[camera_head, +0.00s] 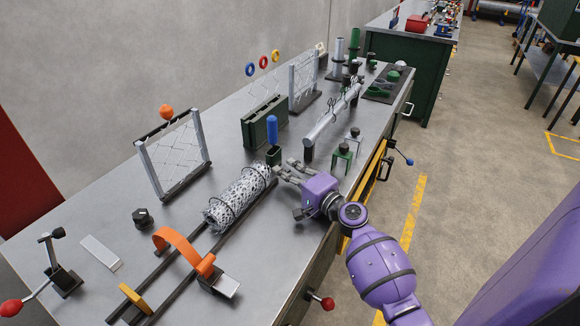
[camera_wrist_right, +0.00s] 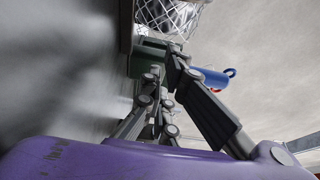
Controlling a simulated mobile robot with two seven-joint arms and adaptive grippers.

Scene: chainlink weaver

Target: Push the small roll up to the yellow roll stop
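The small roll is a white wire-mesh cylinder (camera_head: 240,196) lying along two dark rails, with dark rings around it. The yellow roll stop (camera_head: 136,299) is a small block across the rails at the near left, with a clear gap between it and the roll. My right gripper (camera_head: 280,171) is low over the bench beside the roll's far end; contact cannot be told. Its fingers also show in the right wrist view (camera_wrist_right: 162,75), with mesh beyond their tips, but their opening is unclear. My left gripper is out of view.
An orange arch (camera_head: 178,244) spans the rails between roll and stop. A green block (camera_head: 273,156) with a blue handle (camera_head: 271,130) stands just past the roll's far end. A mesh frame (camera_head: 172,158) stands behind. Small green stands (camera_head: 342,153) are to the right.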

